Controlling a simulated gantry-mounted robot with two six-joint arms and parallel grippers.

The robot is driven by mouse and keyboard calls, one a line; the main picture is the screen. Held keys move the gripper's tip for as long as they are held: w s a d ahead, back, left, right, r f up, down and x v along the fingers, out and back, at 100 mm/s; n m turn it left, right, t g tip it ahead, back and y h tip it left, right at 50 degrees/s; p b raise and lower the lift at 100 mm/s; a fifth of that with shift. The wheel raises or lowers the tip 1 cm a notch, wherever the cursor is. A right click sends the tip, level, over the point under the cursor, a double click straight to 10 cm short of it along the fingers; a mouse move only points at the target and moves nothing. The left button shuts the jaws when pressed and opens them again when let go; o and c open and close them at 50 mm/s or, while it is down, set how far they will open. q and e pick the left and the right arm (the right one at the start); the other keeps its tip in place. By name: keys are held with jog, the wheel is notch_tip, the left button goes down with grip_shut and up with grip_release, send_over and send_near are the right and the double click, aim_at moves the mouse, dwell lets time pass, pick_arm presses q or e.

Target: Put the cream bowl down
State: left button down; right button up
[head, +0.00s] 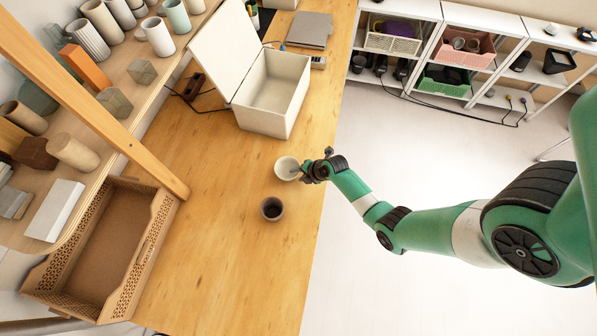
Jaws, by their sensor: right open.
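The cream bowl (286,169) is on or just above the wooden table, near the table's right edge. I cannot tell for certain whether it touches the wood. My right gripper (304,172) is at the bowl's right rim, with its jaws open. A fingertip seems to overlap the rim, and the gripper hides part of that side. The green right arm reaches in from the right. My left gripper is not in view.
A dark cup (272,208) stands on the table (215,235) just below the bowl. An open cream box (270,92) stands behind it. The table's front middle is clear.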

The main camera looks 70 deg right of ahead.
jog(key=p+v, duration=0.9)
jog(key=v, duration=0.2)
jog(key=shift+s+r, duration=0.2)
jog(key=shift+r, duration=0.05)
